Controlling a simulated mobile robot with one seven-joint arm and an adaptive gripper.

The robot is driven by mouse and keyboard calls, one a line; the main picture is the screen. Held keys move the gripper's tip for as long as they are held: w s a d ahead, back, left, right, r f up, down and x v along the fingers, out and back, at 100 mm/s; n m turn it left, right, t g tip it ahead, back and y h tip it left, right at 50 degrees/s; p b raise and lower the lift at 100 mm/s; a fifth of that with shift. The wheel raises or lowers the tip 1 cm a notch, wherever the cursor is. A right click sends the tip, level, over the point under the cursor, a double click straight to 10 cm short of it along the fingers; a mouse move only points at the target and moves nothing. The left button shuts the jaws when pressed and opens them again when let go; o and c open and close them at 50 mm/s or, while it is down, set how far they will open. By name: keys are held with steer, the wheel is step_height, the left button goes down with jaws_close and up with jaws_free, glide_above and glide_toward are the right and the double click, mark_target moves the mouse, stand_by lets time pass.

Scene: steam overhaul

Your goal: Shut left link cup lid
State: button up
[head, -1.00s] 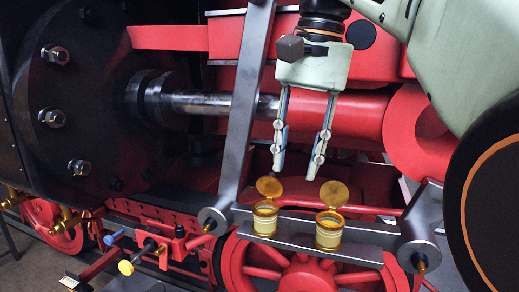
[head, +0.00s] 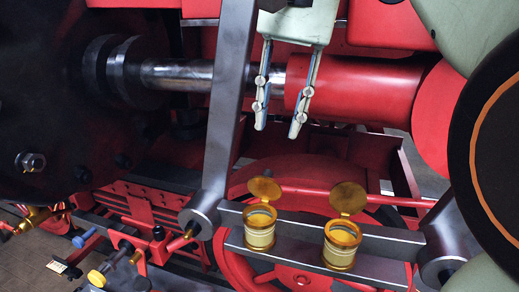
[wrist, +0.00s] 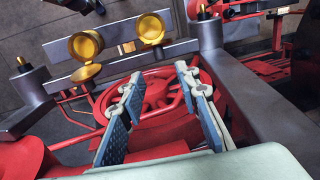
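Two brass cups with pale bands stand on the steel link bar. The left cup (head: 260,228) has its lid (head: 264,188) swung open, standing up behind the rim. The right cup (head: 341,243) also has its lid (head: 348,198) open. My gripper (head: 278,130) is open and empty, above and behind the left cup's lid in the picture, with a clear gap to it. The wrist view looks from the opposite side, so the left cup (wrist: 150,25) appears right of the other cup (wrist: 85,44). My open fingers (wrist: 159,75) show there, with nothing between them.
A slanted steel rod (head: 229,110) rises from the left end of the link bar, close to my gripper's left. A red cylinder (head: 365,95) lies behind my fingers. A red wheel (wrist: 155,100) sits below the link. A steel boss (head: 450,235) ends the bar at right.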

mark_target(266, 185)
steer(key=f, duration=0.3)
steer(key=a+f, duration=0.1)
steer(key=f, duration=0.5)
steer(key=shift+w+a+f, duration=0.1)
steer(key=shift+w+a, duration=0.05)
steer(key=shift+w, duration=0.1)
jaws_close()
